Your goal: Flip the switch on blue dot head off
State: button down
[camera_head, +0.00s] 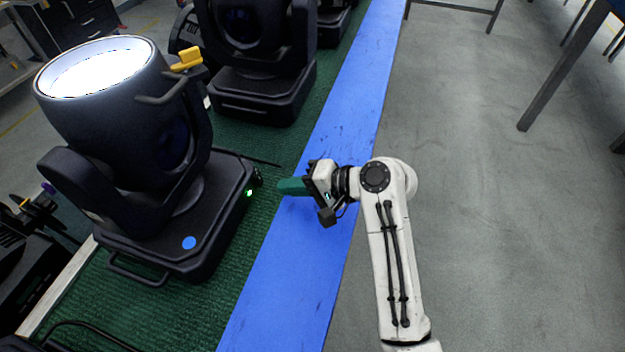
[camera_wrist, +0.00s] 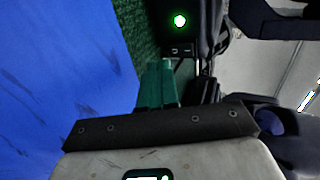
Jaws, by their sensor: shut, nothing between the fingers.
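The blue dot head (camera_head: 120,130) is a large black moving-head light at the left of the head view, its lens glowing white. A blue dot (camera_head: 189,243) marks its base. A green lamp (camera_head: 249,192) glows on the base's right side; it also shows in the wrist view (camera_wrist: 180,21). A small dark switch (camera_wrist: 181,50) sits by the lamp in the wrist view; its position is too small to tell. My gripper (camera_head: 281,187) has green fingers, shut and empty, pointing at that side from a short way off. The fingers also show in the wrist view (camera_wrist: 162,65).
Another black moving head (camera_head: 262,100) stands behind on the green mat (camera_head: 150,310). A yellow clamp-like part (camera_head: 187,59) is on the lit head. A blue strip (camera_head: 285,270) runs along the mat's right edge. Grey floor at right is open, with table legs (camera_head: 565,65) at upper right.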

aim_at(274, 196)
jog(key=shift+w+a+f+p, duration=0.15)
jog(key=shift+w+a, duration=0.15)
jog(key=shift+a, duration=0.5)
jog(key=shift+w+a+p, duration=0.15)
jog(key=shift+w+a, duration=0.1)
jog(key=shift+a, duration=0.5)
jog(key=shift+w+a+f+y+b, duration=0.2)
jog(key=shift+f+y+b, duration=0.4)
jog(key=shift+b, duration=0.6)
jog(key=shift+a+r+t+y+b, duration=0.15)
jog(key=shift+t+y+b, duration=0.35)
jog(key=shift+y+b, duration=0.15)
jog(key=shift+s, duration=0.1)
jog(key=shift+a, duration=0.15)
